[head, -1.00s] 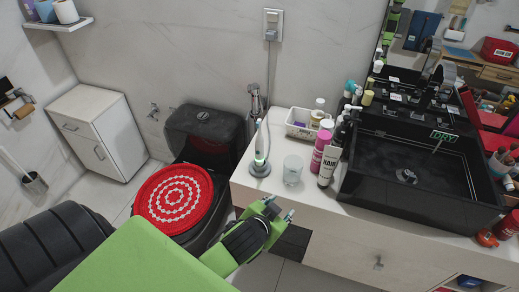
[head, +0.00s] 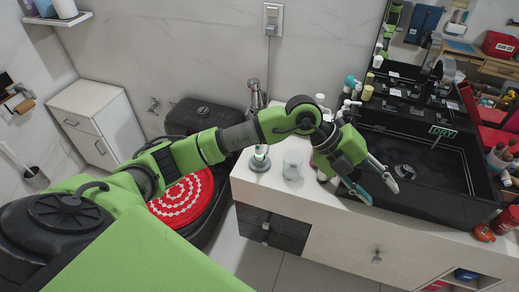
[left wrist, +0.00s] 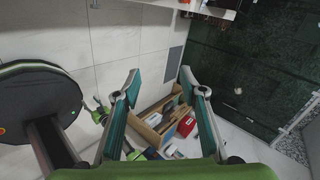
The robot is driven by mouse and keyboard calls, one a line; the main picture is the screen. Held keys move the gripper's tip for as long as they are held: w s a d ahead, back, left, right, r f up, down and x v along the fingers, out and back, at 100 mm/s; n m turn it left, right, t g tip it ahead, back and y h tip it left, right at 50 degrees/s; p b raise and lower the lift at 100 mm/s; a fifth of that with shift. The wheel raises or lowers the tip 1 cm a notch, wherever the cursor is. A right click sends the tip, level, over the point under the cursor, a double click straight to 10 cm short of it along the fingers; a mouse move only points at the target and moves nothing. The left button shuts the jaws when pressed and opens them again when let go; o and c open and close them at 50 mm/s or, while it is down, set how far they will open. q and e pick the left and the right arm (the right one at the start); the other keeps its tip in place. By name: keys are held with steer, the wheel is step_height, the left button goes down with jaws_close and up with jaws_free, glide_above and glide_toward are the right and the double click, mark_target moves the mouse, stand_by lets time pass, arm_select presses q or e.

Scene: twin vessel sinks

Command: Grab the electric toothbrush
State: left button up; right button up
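The electric toothbrush (head: 260,157) stands upright on its round charging base (head: 260,164) at the left end of the counter in the head view. Its upper part is hidden behind my left arm. My left gripper (head: 382,197) is to the right of the toothbrush, over the counter's front part beside the black sink, with fingers spread and pointing down to the right. In the left wrist view the left gripper (left wrist: 160,76) is open and nothing is between its fingers; the toothbrush does not show there. My right gripper is not in view.
A clear glass (head: 292,164) stands just right of the toothbrush. Bottles behind my left gripper are mostly hidden. The black sink (head: 440,195) is at the right.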

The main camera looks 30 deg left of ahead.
arm_select(q)
steer(key=w+a+f+n+y, duration=0.1)
steer(key=w+a+f+y, duration=0.15)
steer(key=a, duration=0.45)
steer(key=w+a+f+n+y, duration=0.1)
steer(key=w+a+y, duration=0.1)
steer(key=a+y, duration=0.35)
steer(key=w+a+r+n+y, duration=0.1)
steer(key=a+r+n+y, duration=0.15)
steer(key=a, duration=0.75)
steer(key=w+a+r+n+y, duration=0.1)
steer(key=a+r+n+y, duration=0.15)
steer(key=a, duration=0.75)
steer(key=p, duration=0.5)
glide_above(259, 154)
steer(key=w, duration=0.1)
step_height(259, 154, down, 12)
steer(key=shift+w+a+f+y, duration=0.15)
steer(key=shift+a+f+y, duration=0.05)
steer(key=shift+a+y, duration=0.15)
steer(key=shift+c, duration=0.3)
jaws_close()
